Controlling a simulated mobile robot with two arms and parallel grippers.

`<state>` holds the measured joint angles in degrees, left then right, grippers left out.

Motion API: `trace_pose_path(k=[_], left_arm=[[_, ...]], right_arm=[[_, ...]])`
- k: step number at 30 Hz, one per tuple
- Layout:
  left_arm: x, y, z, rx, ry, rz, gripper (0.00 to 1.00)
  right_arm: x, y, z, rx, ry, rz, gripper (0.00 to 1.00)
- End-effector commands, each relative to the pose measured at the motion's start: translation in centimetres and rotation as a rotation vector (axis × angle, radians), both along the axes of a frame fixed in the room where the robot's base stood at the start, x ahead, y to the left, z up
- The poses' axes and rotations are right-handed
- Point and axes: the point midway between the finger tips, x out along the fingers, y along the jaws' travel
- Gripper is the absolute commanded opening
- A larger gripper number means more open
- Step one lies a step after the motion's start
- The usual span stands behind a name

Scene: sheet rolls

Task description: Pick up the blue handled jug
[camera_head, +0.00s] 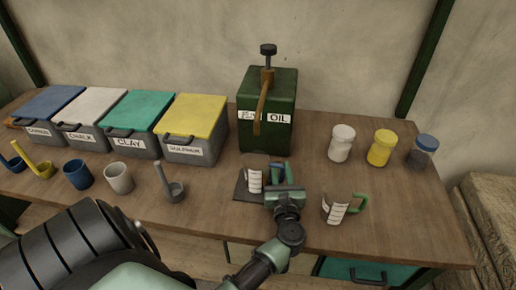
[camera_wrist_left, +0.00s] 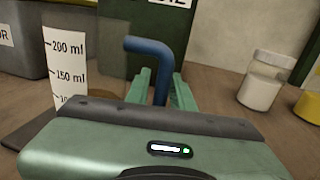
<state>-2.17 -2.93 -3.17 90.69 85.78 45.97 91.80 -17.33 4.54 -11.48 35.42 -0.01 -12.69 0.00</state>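The handle's lower end is hidden. My right gripper is not in view.
A green-handled jug (camera_head: 337,209) stands to the right of my left gripper. A green oil can (camera_head: 281,92) stands close behind. White (camera_head: 342,144), yellow (camera_head: 381,148) and blue-lidded (camera_head: 422,151) jars are at the right. Lidded boxes, cups and scoops line the left.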

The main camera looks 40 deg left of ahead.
Motion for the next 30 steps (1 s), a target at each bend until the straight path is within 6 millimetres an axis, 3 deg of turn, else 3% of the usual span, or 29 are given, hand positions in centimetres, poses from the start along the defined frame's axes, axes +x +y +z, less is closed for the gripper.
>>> trace_pose_path(k=[4,6,7,30], left_arm=[[-0.01,-0.01,0.01,0.0,0.0,0.0,0.2],[-0.01,-0.01,0.01,0.0,0.0,0.0,0.01],[-0.02,-0.02,0.01,0.001,-0.001,0.0,0.0],[-0.03,-0.04,0.03,0.001,0.0,-0.001,0.0]], right_arm=[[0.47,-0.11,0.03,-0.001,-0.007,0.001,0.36],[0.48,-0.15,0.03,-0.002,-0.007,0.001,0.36],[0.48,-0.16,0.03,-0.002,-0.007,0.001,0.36],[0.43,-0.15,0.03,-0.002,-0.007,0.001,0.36]])
